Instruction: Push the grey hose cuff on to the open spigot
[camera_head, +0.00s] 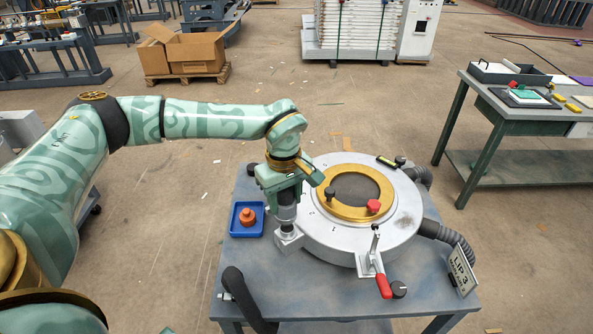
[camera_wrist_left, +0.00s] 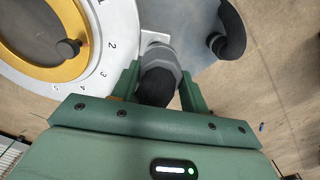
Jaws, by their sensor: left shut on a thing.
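My left gripper (camera_head: 286,190) reaches down at the left side of the round machine (camera_head: 318,232). It is shut on the grey hose cuff (camera_head: 287,213), a dark grey upright cylinder. In the left wrist view the green fingers stand on both sides of the cuff (camera_wrist_left: 159,60), with a black part nearer the camera. The cuff is directly over a pale metal block (camera_head: 289,241) at the machine's edge. The spigot itself is hidden under the cuff, so I cannot tell how far the cuff sits on it. My right gripper is out of view.
A blue tray (camera_head: 235,231) with an orange part (camera_head: 247,216) stands left of the cuff. A black bent hose (camera_head: 246,298) rises at the table's front left. A red-handled clamp (camera_head: 382,284) and a sign (camera_head: 462,271) stand to the right. The front middle of the table is clear.

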